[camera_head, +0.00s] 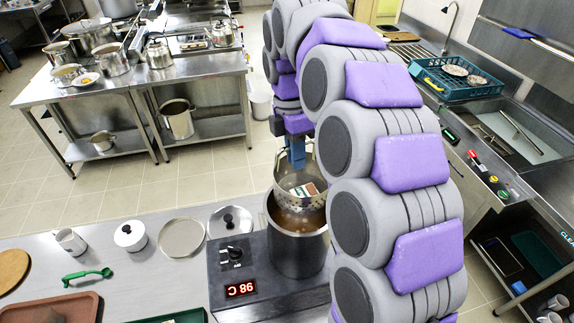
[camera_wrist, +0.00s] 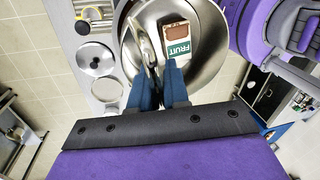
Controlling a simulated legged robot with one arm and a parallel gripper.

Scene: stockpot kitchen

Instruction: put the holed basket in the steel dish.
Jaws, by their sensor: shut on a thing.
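The holed basket (camera_head: 312,204) is a metal bowl with perforated sides, held over a tall steel pot (camera_head: 297,250) of brownish liquid. A carton marked FRUIT (camera_wrist: 176,42) lies inside the basket (camera_wrist: 208,50). My gripper (camera_head: 297,158) is shut on the basket near its rim; its blue fingers (camera_wrist: 161,80) show in the wrist view. How far the basket's underside is from the liquid is hard to tell. The steel dish (camera_head: 181,238) is a shallow round dish, empty on the counter left of the pot. It also shows in the wrist view (camera_wrist: 106,90).
A lid with a black knob (camera_head: 230,221) lies between hot plate and dish.

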